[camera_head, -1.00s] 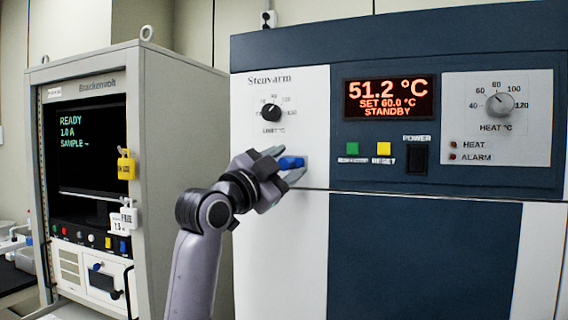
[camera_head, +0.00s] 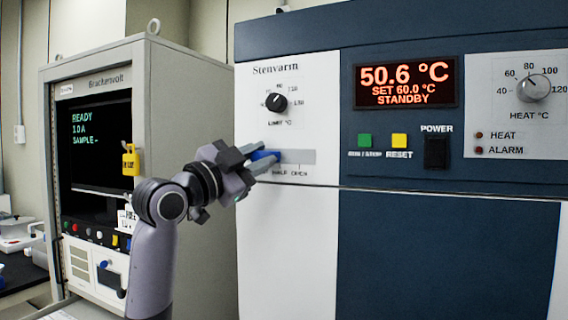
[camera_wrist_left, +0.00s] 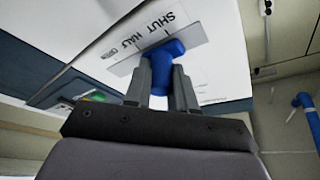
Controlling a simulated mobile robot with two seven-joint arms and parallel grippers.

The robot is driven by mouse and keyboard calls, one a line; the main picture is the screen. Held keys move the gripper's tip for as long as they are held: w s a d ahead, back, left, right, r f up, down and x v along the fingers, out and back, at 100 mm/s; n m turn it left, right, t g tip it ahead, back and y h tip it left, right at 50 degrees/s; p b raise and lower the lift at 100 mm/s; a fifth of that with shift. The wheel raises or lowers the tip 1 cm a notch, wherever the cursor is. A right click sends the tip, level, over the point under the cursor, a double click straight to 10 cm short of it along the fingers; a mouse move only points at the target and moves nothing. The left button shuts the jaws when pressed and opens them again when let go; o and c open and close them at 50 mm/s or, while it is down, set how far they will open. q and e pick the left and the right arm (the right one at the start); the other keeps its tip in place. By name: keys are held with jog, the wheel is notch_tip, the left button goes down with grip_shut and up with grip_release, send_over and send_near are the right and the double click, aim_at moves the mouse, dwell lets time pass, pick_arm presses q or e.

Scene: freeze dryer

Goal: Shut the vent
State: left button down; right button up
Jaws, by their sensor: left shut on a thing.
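The vent is a grey slot plate (camera_head: 297,156) on the white panel of the Stenvarm dryer, with a blue knob (camera_head: 265,155). HALF and OPEN show below it in the head view. The knob is toward the left end, left of HALF. In the left wrist view the blue knob (camera_wrist_left: 165,68) is beside the word SHUT, and the plate (camera_wrist_left: 126,66) stretches past HALF and OPEN. My left gripper (camera_head: 261,163) is shut on the knob, one finger on each side, partly hiding it and the plate. My right gripper is not in view.
Above the vent is the limit dial (camera_head: 277,102). Right of it are a green button (camera_head: 365,140), a yellow reset button (camera_head: 399,140) and a black power switch (camera_head: 436,153). The Brackenvolt cabinet (camera_head: 190,110) stands left, close to my arm.

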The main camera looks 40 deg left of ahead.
pick_arm(q)
jog(key=shift+s+a, duration=0.2)
jog(key=shift+a, duration=0.85)
jog(key=c, duration=1.1)
grip_release()
jog(key=shift+o, duration=0.9)
jog(key=shift+a, duration=0.25)
jog(key=shift+s+d, duration=0.1)
jog(key=shift+d, duration=0.05)
jog(key=b+v, duration=0.3)
jog(key=v, duration=0.4)
